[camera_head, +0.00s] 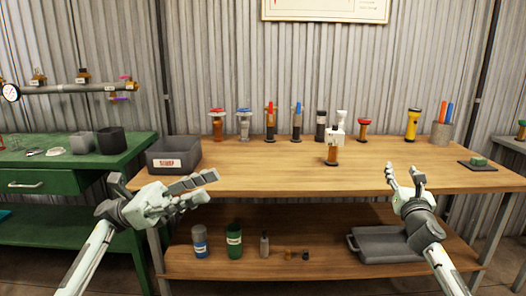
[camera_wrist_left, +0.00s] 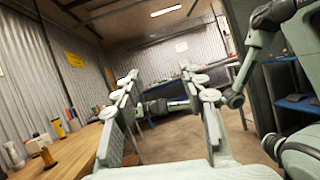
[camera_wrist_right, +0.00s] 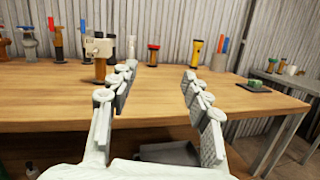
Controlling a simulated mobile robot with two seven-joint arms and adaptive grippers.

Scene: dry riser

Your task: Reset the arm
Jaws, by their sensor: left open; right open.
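My left gripper (camera_head: 192,188) is open and empty in front of the left part of the workbench, pointing right. In the left wrist view its two fingers (camera_wrist_left: 163,95) stand apart with nothing between them. My right gripper (camera_head: 405,178) is open and empty at the front edge of the bench, right of the middle, pointing up and toward the bench. In the right wrist view its fingers (camera_wrist_right: 158,90) are spread with only the bench behind them. Neither gripper touches an object.
The wooden workbench (camera_head: 270,176) carries a row of valves and tools at the back, a white-and-brown fitting (camera_head: 333,146) and a grey scrap bin (camera_head: 174,155). A grey tray (camera_head: 380,246) and several canisters sit on the lower shelf. A green cabinet (camera_head: 70,180) stands left.

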